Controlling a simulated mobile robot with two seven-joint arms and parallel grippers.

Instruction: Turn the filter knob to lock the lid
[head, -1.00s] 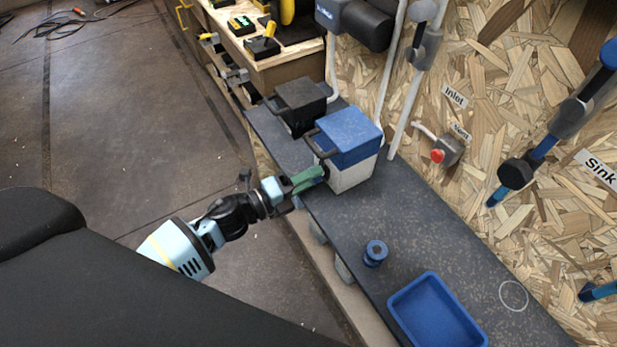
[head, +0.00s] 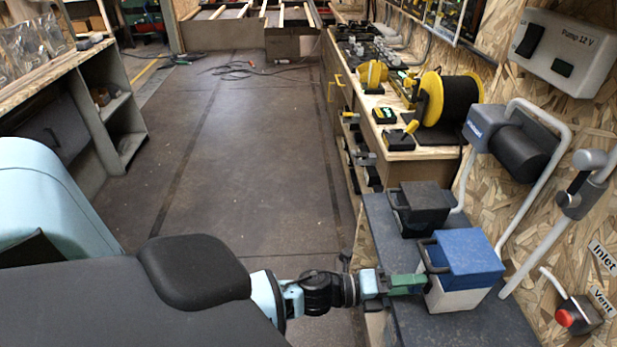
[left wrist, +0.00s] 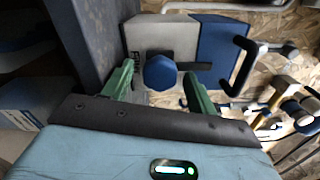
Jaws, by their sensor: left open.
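The filter box has a blue lid (head: 465,252) with a black handle and a pale body (head: 455,299); it stands on the dark bench. In the left wrist view the pale body (left wrist: 160,38) and blue lid (left wrist: 220,45) lie ahead. The blue filter knob (left wrist: 160,72) shows on the box's near face, with a dark bar beside it toward the lid. My left gripper (head: 408,284) is at the box's left side. Its green fingers (left wrist: 158,88) are open, one on each side of the knob in the picture; I see gaps, no clear contact. My right gripper is not in view.
A black lidded box (head: 420,210) stands just behind the filter box. A grey pipe and a red vent knob (head: 566,318) are on the chipboard wall at right. A wooden bench with a yellow reel (head: 432,100) is farther back. The floor (head: 235,150) left of the bench is mostly clear.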

